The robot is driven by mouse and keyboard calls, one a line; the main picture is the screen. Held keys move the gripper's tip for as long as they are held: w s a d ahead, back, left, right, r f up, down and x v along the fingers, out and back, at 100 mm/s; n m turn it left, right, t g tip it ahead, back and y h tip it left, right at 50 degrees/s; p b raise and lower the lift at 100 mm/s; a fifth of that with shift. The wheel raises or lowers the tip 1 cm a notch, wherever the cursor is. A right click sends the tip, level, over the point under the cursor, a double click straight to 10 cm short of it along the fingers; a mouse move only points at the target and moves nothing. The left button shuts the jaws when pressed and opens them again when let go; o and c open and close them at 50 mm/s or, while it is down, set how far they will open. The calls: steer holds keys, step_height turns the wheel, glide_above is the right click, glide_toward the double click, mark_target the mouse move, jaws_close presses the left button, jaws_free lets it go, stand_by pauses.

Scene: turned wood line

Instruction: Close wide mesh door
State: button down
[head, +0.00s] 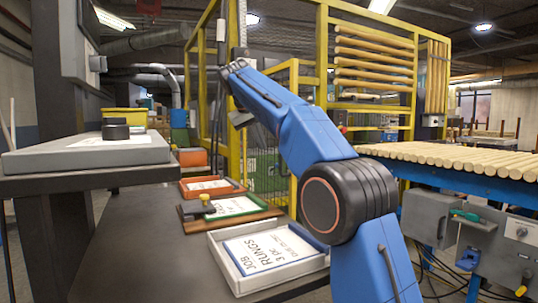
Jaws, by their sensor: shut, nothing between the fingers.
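The mesh door appears to be the yellow-framed panel (294,80) with dark mesh, in the middle of the yellow enclosure. Its top rail slants against the enclosure frame, so it looks ajar, but my blue arm covers much of it and I cannot tell the angle. My gripper (240,118) is at the far end of my arm, partly hidden behind the forearm. It is shut and empty, in front of a yellow upright left of the door. I cannot tell whether it touches anything. The door's handle or latch is not clear.
A dark bench on the left holds a white tray (219,257) with a job card and several coloured trays behind it. A grey shelf (90,155) overhangs the bench. On the right, a blue conveyor carries wooden rods (470,157), with grey control boxes (425,218) below.

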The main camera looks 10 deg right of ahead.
mark_target(278, 160)
steer(key=shift+w+d+f, duration=0.9)
steer(key=shift+d+f, duration=0.35)
steer(key=shift+f, duration=0.05)
steer(key=shift+w+d+f, duration=0.85)
steer(key=shift+d+f, duration=0.4)
steer(key=shift+w+d+f, duration=0.9)
steer(key=shift+d+f, duration=0.35)
steer(key=shift+f, duration=0.05)
